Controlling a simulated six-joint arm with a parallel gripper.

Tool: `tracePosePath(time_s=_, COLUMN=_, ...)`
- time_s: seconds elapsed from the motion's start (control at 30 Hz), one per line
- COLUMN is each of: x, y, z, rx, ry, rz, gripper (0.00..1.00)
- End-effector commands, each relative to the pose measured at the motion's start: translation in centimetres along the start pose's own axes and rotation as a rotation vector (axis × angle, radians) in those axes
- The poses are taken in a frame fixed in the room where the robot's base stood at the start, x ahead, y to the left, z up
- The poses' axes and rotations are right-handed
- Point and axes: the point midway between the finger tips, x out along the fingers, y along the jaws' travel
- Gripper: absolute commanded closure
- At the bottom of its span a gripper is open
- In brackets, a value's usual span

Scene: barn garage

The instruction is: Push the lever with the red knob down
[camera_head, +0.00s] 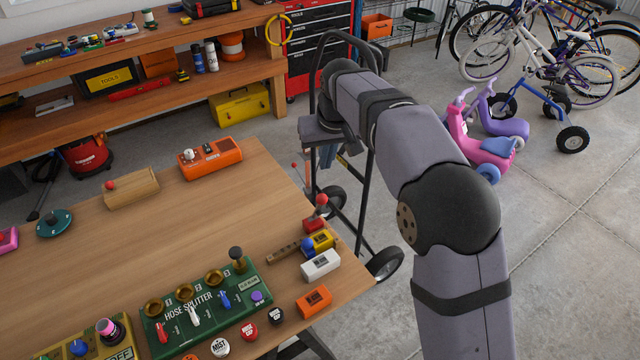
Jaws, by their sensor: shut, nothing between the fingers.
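A lever with a red knob (321,200) stands on a small red base at the right edge of the wooden table, tilted slightly right. My gripper (326,156) is shut and empty, pointing down beyond the table's right edge. It is above and behind the red-based lever in the picture, apart from it. Its fingertips are small and partly lost against the dark cart frame.
A green hose splitter panel (205,312) with several levers lies at the front. A black hand cart (385,263) stands beside the table. The table's middle is clear.

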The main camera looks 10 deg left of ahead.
Motion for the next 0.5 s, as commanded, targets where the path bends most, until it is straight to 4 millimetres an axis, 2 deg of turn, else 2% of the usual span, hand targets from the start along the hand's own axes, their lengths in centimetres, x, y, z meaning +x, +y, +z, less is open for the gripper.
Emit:
tracePosePath(time_s=0.2, x=-0.13, y=-1.17, z=-1.12, rx=-0.017, ry=0.014, rz=-0.007, gripper=1.00)
tracePosePath(time_s=0.5, x=-0.13, y=-1.22, z=-1.17, rx=-0.018, ry=0.015, rz=-0.007, gripper=1.00)
